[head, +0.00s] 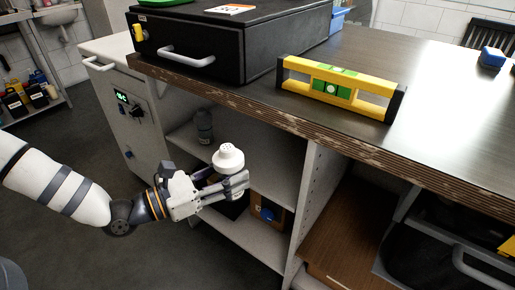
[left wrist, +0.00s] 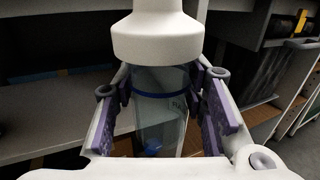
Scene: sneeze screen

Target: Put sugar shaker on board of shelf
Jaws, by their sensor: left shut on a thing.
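The sugar shaker has a white domed cap (head: 228,157) and a clear body with a blue band. In the left wrist view the shaker (left wrist: 158,100) stands upright between the purple finger pads. My left gripper (head: 238,184) is shut on its body, in front of the open shelf unit under the counter. The shelf board (head: 255,163) lies behind the gripper, with a dark grey bottle (head: 204,126) standing at its back left. Whether the shaker touches the board cannot be told. My right gripper is not in view.
The counter edge (head: 300,122) overhangs the shelf. A yellow spirit level (head: 338,88) and a black case (head: 225,40) sit on top. A brown box (head: 268,211) is in the lower compartment. An upright divider (head: 313,200) bounds the shelf on the right.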

